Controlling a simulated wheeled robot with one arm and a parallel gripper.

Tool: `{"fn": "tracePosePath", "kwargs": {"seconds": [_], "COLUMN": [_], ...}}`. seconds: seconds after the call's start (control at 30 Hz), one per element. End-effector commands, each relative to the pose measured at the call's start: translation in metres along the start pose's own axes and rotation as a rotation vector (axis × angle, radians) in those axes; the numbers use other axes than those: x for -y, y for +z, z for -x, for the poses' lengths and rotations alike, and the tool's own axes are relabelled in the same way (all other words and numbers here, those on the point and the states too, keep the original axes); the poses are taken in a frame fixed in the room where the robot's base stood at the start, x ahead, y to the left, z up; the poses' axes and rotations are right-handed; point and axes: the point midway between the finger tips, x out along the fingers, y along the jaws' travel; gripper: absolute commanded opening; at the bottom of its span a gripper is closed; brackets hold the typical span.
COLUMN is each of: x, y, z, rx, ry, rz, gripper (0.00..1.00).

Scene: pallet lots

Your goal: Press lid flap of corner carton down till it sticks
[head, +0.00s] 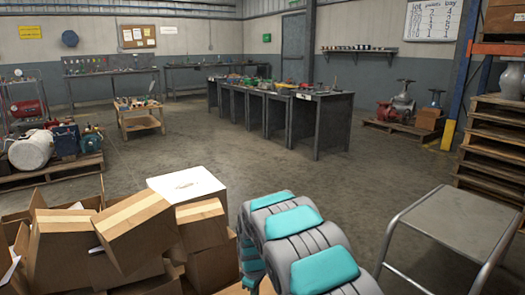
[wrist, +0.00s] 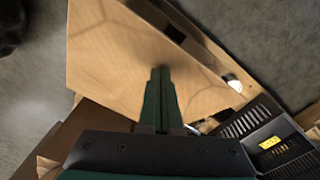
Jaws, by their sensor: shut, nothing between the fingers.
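In the wrist view my gripper (wrist: 160,72) is shut, its green fingers together and empty. The fingertips are over a broad tan cardboard panel (wrist: 110,50), with a dark shadow at the tips; I cannot tell whether they touch it. A dark strip or gap runs diagonally along the panel's right side, with a small pale patch at its lower end. I cannot tell for sure whether this panel is the lid flap of the corner carton. In the head view several brown cartons (head: 135,225) are piled at lower left; my gripper is not visible there.
A grey metal cart or table (head: 455,220) stands at right, beside stacked pallets (head: 493,150). Dark workbenches (head: 315,125) stand farther back, with open floor before them. The wrist view shows a black slotted object (wrist: 270,138) at lower right.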

Motion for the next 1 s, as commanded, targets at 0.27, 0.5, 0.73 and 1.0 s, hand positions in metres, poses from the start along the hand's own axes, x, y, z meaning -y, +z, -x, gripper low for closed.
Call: {"fn": "tracePosePath", "kwargs": {"seconds": [0.27, 0.5, 0.73, 1.0], "x": [0.001, 0.001, 0.001, 0.001], "y": [0.001, 0.001, 0.001, 0.001], "z": [-0.011, -0.02, -0.028, -0.038], "rx": [0.0, 0.0, -0.001, -0.001], "ry": [-0.001, 0.0, 0.001, 0.0], "rz": [0.0, 0.0, 0.0, 0.0], "gripper": [0.0, 0.0, 0.0, 0.0]}}
